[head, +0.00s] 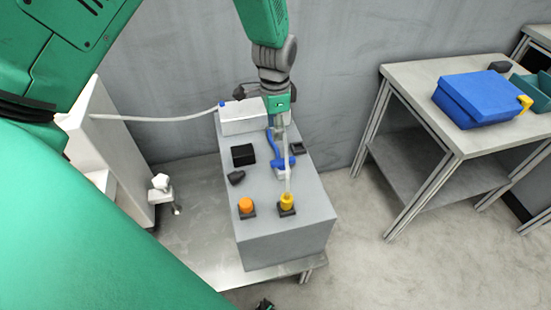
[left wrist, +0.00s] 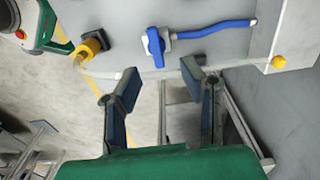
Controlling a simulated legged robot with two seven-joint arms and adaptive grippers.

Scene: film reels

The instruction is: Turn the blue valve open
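The blue valve (head: 284,163) is a blue handle on a white fitting on top of a grey box. It also shows in the left wrist view (left wrist: 155,47), just ahead of the fingers, with its handle across the blue hose line. My left gripper (head: 281,122) hangs over the far part of the box, behind the valve.
The grey box (head: 285,235) carries a yellow connector (head: 287,203), an orange knob (head: 246,206), a black block (head: 243,155) and a white box (head: 242,120). A pale hose runs past the valve to the yellow connector. A table (head: 410,75) with a blue case (head: 480,97) stands right.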

